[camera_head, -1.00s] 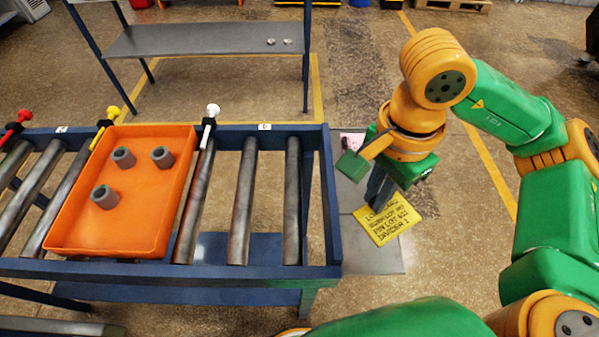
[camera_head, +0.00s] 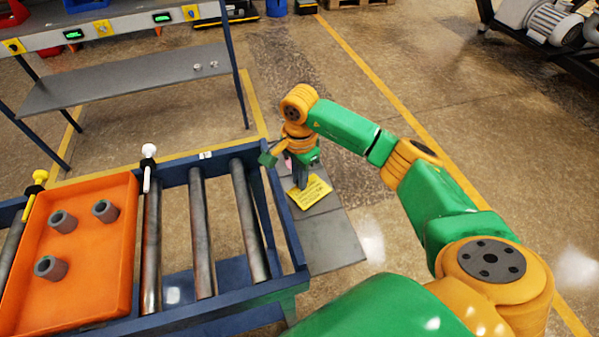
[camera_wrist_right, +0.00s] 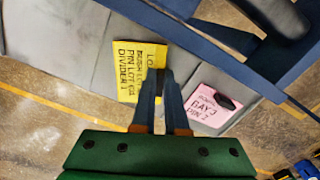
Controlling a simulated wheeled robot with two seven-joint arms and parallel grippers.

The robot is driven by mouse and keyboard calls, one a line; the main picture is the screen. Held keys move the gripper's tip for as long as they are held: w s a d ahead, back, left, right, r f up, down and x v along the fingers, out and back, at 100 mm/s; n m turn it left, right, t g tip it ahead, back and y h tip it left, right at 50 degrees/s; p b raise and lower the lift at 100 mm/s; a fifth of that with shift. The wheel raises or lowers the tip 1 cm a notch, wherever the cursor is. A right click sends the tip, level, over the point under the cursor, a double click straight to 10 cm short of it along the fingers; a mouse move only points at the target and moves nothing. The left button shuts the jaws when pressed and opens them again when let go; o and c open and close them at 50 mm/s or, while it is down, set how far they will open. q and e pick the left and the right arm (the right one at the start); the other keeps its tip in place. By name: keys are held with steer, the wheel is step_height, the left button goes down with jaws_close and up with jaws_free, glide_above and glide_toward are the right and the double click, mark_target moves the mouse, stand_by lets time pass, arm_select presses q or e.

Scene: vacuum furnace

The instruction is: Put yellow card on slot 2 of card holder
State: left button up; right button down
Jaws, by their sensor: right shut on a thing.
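The yellow card (camera_head: 314,194) has dark printed text and is at the right gripper's fingertips, beyond the roller table's right side. It also shows in the right wrist view (camera_wrist_right: 128,72), with its right edge at the fingertips. My right gripper (camera_head: 299,184) is shut on the card; its two dark fingers (camera_wrist_right: 165,78) come together there in the wrist view. My left gripper is out of view. I cannot make out a card holder or its slots with certainty.
A pink card (camera_wrist_right: 213,106) with a dark object on it lies on a grey surface (camera_head: 332,242). The blue roller table (camera_head: 285,215) holds an orange tray (camera_head: 90,285) with 3 grey cylinders. A rack with a grey shelf (camera_head: 125,82) stands behind; open floor lies right.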

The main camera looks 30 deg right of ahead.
steer(key=shift+w+f+b, duration=0.15)
steer(key=shift+f+b, duration=0.15)
steer(key=shift+b, duration=0.1)
steer(key=c, duration=0.9)
jaws_free()
steer(key=shift+r, duration=0.1)
steer(key=shift+c, duration=0.2)
steer(key=shift+r, duration=0.1)
steer(key=shift+r, duration=0.25)
step_height(320, 180, up, 6)
steer(key=shift+f+b, duration=0.2)
steer(key=shift+b, duration=0.5)
step_height(320, 180, up, 6)
steer(key=shift+p, duration=0.4)
